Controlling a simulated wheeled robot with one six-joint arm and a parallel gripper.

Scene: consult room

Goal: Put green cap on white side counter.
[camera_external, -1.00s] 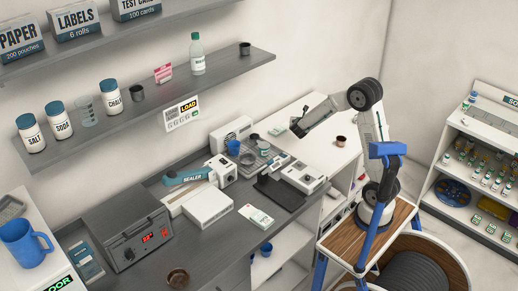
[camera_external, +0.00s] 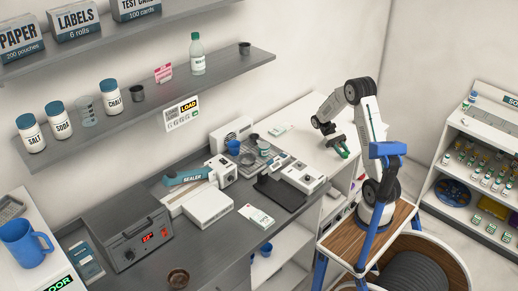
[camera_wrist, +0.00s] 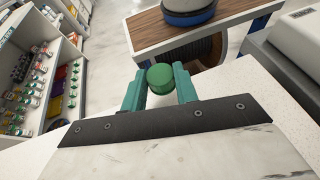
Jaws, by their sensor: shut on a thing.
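The green cap (camera_wrist: 160,78) is a short round piece between the two teal fingers of my gripper (camera_wrist: 160,88) in the wrist view. The fingers are shut on its sides. In the external view my gripper (camera_external: 342,150) hangs over the right front part of the white side counter (camera_external: 305,148), near its front edge. The cap is too small there to separate clearly from the green fingers. I cannot tell whether it touches the counter top. The counter's pale speckled top also shows in the wrist view (camera_wrist: 285,128).
Left of my gripper, a white boxed device (camera_external: 303,177) and a dark grey tray (camera_external: 279,192) stand by the grey counter (camera_external: 225,238). A small pale green item (camera_external: 278,129) lies at the back of the white counter. A shelf unit with vials (camera_external: 480,165) stands at right.

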